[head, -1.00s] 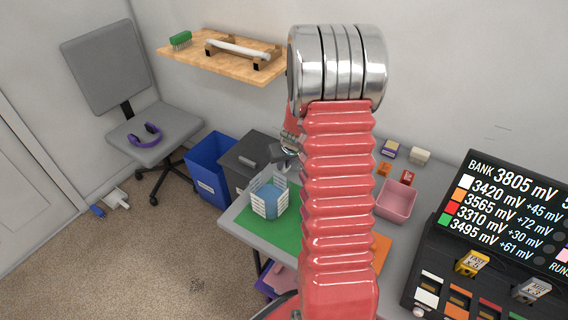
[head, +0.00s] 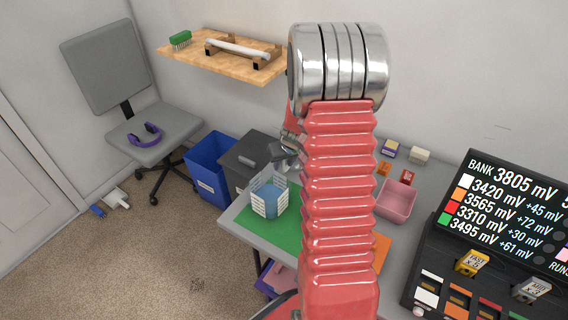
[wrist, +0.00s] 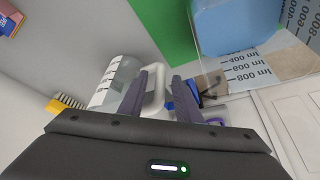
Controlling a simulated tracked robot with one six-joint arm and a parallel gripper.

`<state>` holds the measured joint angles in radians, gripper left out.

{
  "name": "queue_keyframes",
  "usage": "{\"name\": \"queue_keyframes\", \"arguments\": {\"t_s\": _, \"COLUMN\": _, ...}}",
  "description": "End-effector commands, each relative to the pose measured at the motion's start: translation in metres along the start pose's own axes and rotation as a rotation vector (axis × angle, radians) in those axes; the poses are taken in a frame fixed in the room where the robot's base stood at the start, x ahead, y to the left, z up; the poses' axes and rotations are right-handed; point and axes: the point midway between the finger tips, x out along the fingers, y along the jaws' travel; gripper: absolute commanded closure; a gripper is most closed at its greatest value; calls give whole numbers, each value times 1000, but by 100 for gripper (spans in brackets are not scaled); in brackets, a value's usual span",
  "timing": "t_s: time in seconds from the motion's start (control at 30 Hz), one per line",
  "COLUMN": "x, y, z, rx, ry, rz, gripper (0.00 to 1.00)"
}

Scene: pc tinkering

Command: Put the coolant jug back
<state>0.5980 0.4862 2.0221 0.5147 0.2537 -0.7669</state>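A translucent jug with dark graduation marks (wrist: 120,78) and a white handle shows in the wrist view. I take it for the coolant jug. My gripper (wrist: 160,78) has its two fingers on either side of the white handle and appears shut on it. The jug stands roughly upright; whether its base touches the table is not clear. In the head view my gripper (head: 289,158) shows just left of the red arm, above the table's back left part, and the jug cannot be made out there. A clear marked container with blue content (head: 270,199) stands on the green mat (head: 262,232).
The clear container also fills the upper right of the wrist view (wrist: 235,25). A pink bin (head: 397,200) and small boxes stand to the right. The wooden shelf (head: 180,57) holds a green brush and a white bar. A blue bin (head: 203,180) is beside the table.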

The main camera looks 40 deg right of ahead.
Motion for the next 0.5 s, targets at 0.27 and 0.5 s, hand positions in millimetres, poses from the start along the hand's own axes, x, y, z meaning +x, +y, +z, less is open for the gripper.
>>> {"name": "queue_keyframes", "arguments": {"t_s": 0.27, "x": -29, "y": 0, "z": -1, "rx": 0, "ry": 2, "rz": 1, "gripper": 69}}
{"name": "queue_keyframes", "arguments": {"t_s": 0.5, "x": -59, "y": 0, "z": 0, "rx": -1, "ry": 2, "rz": 1, "gripper": 69}}
